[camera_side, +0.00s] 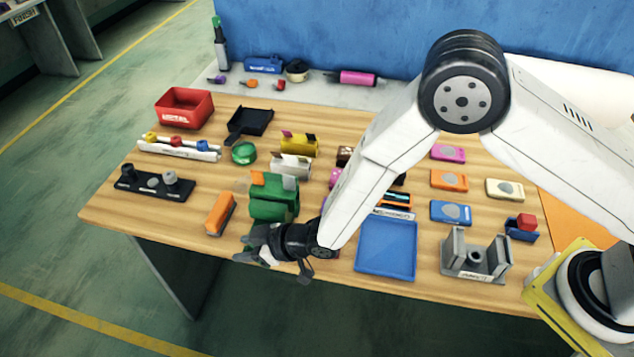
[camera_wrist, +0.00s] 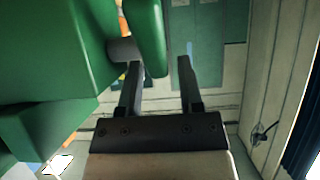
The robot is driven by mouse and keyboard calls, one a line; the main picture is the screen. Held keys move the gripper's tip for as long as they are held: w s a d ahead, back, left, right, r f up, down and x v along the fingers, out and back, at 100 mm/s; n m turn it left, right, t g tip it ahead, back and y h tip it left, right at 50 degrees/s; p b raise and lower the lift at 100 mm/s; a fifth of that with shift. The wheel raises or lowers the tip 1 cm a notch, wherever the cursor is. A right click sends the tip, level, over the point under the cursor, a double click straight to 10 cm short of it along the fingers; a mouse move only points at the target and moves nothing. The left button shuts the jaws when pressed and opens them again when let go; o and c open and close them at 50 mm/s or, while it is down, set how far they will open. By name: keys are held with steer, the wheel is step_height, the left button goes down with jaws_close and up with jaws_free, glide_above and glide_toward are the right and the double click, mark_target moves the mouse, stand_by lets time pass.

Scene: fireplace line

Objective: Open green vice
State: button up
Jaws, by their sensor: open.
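The green vice (camera_side: 274,200) stands near the front edge of the wooden table, with a grey piece and an orange piece at its top. In the wrist view its green body (camera_wrist: 50,50) fills the left side. A green handle (camera_wrist: 146,30) on a short grey shaft (camera_wrist: 122,50) sticks out from the body. My gripper (camera_side: 262,254) is low at the table's front edge, just in front of the vice. In the wrist view my gripper (camera_wrist: 161,75) is open. The handle's lower end overlaps the left finger and reaches into the gap; I cannot tell whether they touch.
An orange block (camera_side: 220,213) lies left of the vice. A blue tray (camera_side: 387,250) lies to its right, and a grey fixture (camera_side: 475,255) stands farther right. A white vice (camera_side: 291,166) and a yellow vice (camera_side: 299,146) stand behind. Open space lies before the table's front edge.

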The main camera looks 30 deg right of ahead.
steer(key=shift+s+d+r+t+y, duration=0.1)
steer(key=shift+s+d+t+y, duration=0.15)
steer(key=shift+t+y, duration=0.5)
steer(key=shift+s+d+r+t+y, duration=0.1)
steer(key=shift+s+d+t+y, duration=0.1)
steer(key=shift+t+y, duration=0.5)
steer(key=shift+s+d+t+y, duration=0.15)
steer(key=shift+d+t+y, duration=0.1)
steer(key=shift+t+y, duration=0.5)
steer(key=v, duration=0.7)
step_height(320, 180, up, 7)
steer(key=w+a+g+h, duration=0.1)
steer(key=g+h, duration=0.6)
steer(key=shift+f+g+h, duration=0.15)
steer(key=shift+g+h, duration=0.25)
stand_by(0.4)
steer(key=shift+w+a, duration=0.1)
